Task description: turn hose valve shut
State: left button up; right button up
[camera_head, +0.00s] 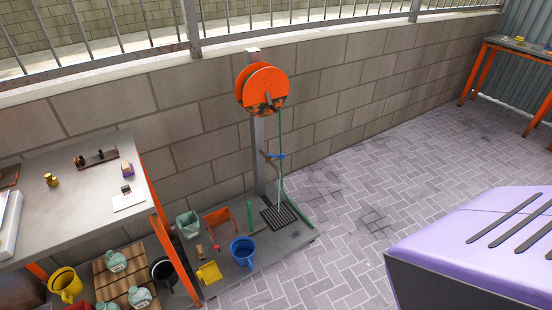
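The hose valve has a small blue handle (276,155) on a brass-coloured tap, partway up a grey post (259,150) by the wall. Whether the handle stands open or closed is too small to tell. An orange hose reel (262,88) is at the top of the post. A green hose (281,135) runs down from it past the valve to the ground. Neither of my grippers shows in the head view.
A grey workbench (75,185) with orange legs stands at the left. A blue bucket (243,251) and several pots and tools are on a low slab (276,249) below the post. A purple-topped object (470,240) fills the lower right. Paved floor (350,215) between is clear.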

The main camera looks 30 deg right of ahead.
aim_at(282, 156)
jog(key=i+l+z, duration=0.35)
jog(key=i+l, duration=1.35)
jog(key=i, duration=0.05)
